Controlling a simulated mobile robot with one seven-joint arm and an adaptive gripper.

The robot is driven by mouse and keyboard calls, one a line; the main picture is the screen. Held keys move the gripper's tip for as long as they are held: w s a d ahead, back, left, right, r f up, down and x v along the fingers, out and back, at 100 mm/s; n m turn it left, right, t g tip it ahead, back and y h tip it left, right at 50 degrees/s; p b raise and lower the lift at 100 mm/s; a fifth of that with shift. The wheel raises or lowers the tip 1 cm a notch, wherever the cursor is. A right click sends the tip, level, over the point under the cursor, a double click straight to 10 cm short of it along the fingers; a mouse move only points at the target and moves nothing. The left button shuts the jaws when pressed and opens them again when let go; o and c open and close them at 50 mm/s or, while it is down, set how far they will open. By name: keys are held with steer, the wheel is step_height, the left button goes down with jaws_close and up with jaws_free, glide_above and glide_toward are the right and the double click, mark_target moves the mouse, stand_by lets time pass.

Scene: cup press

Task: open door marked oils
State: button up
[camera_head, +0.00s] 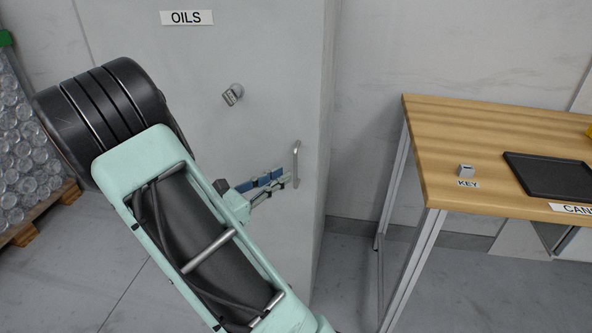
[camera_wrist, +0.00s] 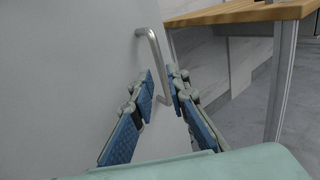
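The grey door (camera_head: 260,125) bears a white OILS label (camera_head: 186,17) and looks shut. Its metal bar handle (camera_head: 296,163) is upright near the door's right edge. In the wrist view the handle (camera_wrist: 154,42) runs down between my fingertips. My gripper (camera_head: 288,180) is at the handle's lower part, with blue-padded fingers. In the wrist view the gripper (camera_wrist: 160,78) is open, with a gap between the fingers. I cannot tell whether either finger touches the bar. A small metal lock fitting (camera_head: 232,94) sits higher on the door, to the left.
A wooden table (camera_head: 480,125) stands to the right, its leg (camera_wrist: 282,80) showing in the wrist view. On it are a small metal block (camera_head: 465,170) by a KEY label (camera_head: 468,184) and a black tray (camera_head: 550,176). A pallet of clear bottles (camera_head: 25,150) stands left. Floor between cabinet and table is clear.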

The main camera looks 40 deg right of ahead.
mark_target(294, 169)
steer(key=d, duration=0.4)
steer(key=d+b, duration=0.1)
steer(key=d, duration=0.1)
steer(key=shift+w, duration=0.35)
steer(key=shift+c, duration=0.4)
jaws_close()
steer(key=shift+s+a, duration=0.1)
steer(key=shift+a, duration=0.05)
